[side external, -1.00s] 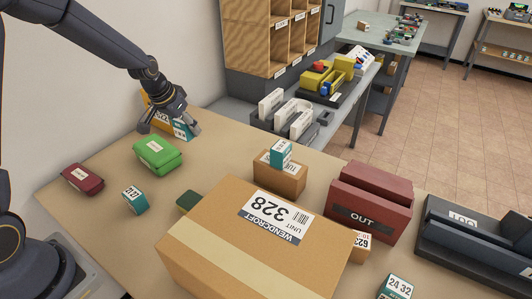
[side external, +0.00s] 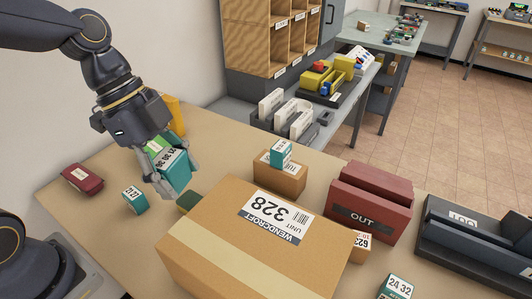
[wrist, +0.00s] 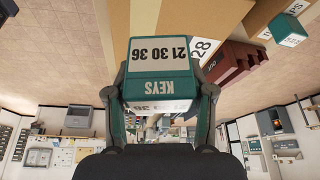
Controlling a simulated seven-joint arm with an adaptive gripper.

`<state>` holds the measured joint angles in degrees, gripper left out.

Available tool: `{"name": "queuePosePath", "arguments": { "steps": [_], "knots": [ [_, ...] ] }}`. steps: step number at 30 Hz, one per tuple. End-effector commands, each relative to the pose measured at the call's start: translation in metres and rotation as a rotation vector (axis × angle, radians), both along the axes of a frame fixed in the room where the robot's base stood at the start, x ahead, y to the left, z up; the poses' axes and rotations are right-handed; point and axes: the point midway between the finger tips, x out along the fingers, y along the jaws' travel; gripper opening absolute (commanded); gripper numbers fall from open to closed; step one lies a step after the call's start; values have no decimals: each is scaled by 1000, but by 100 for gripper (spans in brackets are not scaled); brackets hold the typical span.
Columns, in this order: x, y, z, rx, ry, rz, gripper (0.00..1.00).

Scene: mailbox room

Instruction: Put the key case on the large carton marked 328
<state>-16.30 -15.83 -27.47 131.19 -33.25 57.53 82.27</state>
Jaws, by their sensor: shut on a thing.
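The key case (side external: 173,169) is a teal box with a white label. In the wrist view the label on the key case (wrist: 158,72) reads KEYS and 21 30 36. My gripper (side external: 163,182) is shut on it, one finger on each side, and holds it tilted above the table, left of the large carton. The large carton (side external: 210,248) is brown, with a pale tape strip and a white label reading 328 and WENDCROFT. Its visible top is bare. In the wrist view part of the label (wrist: 201,48) shows behind the gripper.
A small carton (side external: 278,181) with a teal box (side external: 281,153) on top stands behind the large carton. A maroon OUT tray (side external: 370,203) stands right. A dark green item (side external: 187,201) lies by the large carton's left corner. Another teal box (side external: 134,199) and a maroon case (side external: 82,178) lie left.

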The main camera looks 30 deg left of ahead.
Motion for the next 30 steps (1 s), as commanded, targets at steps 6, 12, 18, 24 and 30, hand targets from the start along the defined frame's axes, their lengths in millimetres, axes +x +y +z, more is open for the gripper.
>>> {"name": "queuePosePath", "arguments": {
  "steps": [6, 12, 18, 24, 30],
  "knots": [
    [-61, -41, 23, 2, -4, -203, 16],
    [-67, -57, 24, 1, 5, -242, 16],
    [-31, -82, 5, -3, 9, -241, 16],
    [-4, -104, -10, -9, 7, -245, 16],
    [12, -118, -35, -9, 7, -250, 16]
  ]
}}
